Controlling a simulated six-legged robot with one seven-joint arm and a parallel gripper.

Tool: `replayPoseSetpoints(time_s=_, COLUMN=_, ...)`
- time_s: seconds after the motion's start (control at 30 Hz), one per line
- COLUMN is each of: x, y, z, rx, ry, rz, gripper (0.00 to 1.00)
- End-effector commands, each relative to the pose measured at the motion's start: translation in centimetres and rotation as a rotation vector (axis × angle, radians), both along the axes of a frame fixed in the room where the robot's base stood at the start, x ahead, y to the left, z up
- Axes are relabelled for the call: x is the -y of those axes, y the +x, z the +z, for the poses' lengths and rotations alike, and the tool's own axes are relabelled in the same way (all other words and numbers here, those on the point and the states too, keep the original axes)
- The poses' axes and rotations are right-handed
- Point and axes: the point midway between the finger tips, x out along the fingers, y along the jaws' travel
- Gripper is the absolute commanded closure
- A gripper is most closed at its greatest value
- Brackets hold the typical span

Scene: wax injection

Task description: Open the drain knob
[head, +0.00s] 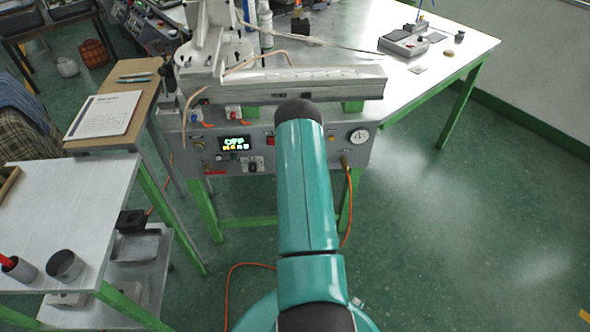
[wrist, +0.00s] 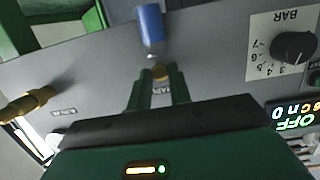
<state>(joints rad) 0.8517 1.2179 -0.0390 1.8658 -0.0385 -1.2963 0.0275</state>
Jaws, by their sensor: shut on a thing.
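The drain knob appears to be the valve with a blue handle (wrist: 150,22), a silver collar and a small brass end on the grey panel (wrist: 215,70) in the wrist view. The two dark green fingers of my gripper (wrist: 160,82) are close together at the brass end and shut on it. The blue handle extends past the fingertips towards the top of the picture. A small label between the fingers is partly hidden. In the head view my teal arm covers my gripper and the knob; the panel of the injection machine (head: 215,165) shows around it.
In the wrist view a brass fitting (wrist: 25,104) is at left, and a black BAR dial (wrist: 292,46) and a lit display reading OFF (wrist: 296,116) are at right. An orange hose (head: 240,265) runs across the floor. A metal side table (head: 75,195) stands at left.

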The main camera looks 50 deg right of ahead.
Motion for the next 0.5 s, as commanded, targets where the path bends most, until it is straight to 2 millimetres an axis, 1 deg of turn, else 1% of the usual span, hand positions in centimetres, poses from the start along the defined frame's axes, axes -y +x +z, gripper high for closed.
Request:
replayPoseSetpoints(time_s=0.37, x=-0.01, y=-0.05, z=-0.03, rx=-0.003, ry=-0.003, rz=0.0, gripper=1.0)
replayPoseSetpoints(time_s=0.4, x=-0.01, y=-0.05, z=-0.03, rx=-0.003, ry=-0.003, rz=0.0, gripper=0.74)
replayPoseSetpoints(time_s=0.47, x=-0.01, y=-0.05, z=-0.03, rx=-0.004, ry=-0.002, rz=0.0, gripper=0.63)
replayPoseSetpoints(time_s=0.5, x=-0.01, y=-0.05, z=-0.04, rx=-0.004, ry=-0.002, rz=0.0, gripper=0.59)
